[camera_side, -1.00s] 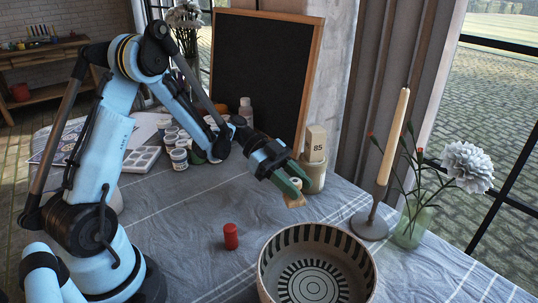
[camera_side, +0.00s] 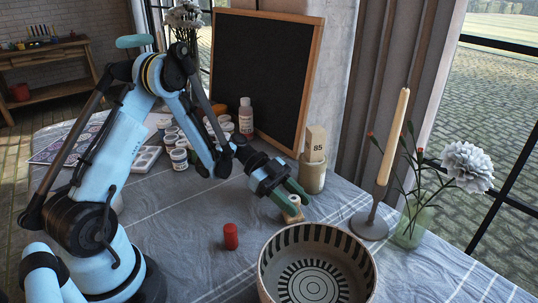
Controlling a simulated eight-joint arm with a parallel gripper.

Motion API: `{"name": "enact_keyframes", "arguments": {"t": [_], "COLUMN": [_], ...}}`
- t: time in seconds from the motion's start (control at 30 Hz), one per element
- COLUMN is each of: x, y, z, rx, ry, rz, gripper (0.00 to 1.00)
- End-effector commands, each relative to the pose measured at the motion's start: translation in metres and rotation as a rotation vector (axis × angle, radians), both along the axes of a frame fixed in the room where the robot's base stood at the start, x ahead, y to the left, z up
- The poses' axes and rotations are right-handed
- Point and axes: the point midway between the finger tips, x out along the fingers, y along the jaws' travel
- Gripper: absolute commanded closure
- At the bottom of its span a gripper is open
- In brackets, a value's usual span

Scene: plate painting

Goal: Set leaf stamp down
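A small wooden stamp with a pale round handle (camera_side: 295,200) is at the fingertips of my gripper (camera_side: 298,203), just behind the bowl's rim in the side view. Its block (camera_side: 292,216) appears upright and at the level of the tablecloth. I cannot tell whether it is the leaf stamp, as its printing face is hidden underneath. My two green fingers are on either side of the handle and point down to the right. The picture is too small to show whether they still press on it.
A striped bowl (camera_side: 267,262) stands in front, close to the stamp. A red cylinder (camera_side: 231,236) is to the left. Paint jars (camera_side: 179,159) are at the back left.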

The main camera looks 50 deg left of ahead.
Motion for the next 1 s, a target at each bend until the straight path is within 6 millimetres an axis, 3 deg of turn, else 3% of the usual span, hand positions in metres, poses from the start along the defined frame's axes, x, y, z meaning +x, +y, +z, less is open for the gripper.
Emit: {"name": "enact_keyframes", "arguments": {"t": [0.03,0.13,0.5,1.0], "x": [0.0,0.0,0.0,-0.017], "y": [0.0,0.0,0.0,0.085], "z": [0.0,0.0,0.004,0.039], "rx": [0.0,0.0,0.0,0.001], "ry": [0.0,0.0,0.0,0.0], "rz": [0.0,0.0,0.0,0.004], "gripper": [0.51,0.38,0.38,0.38]}}
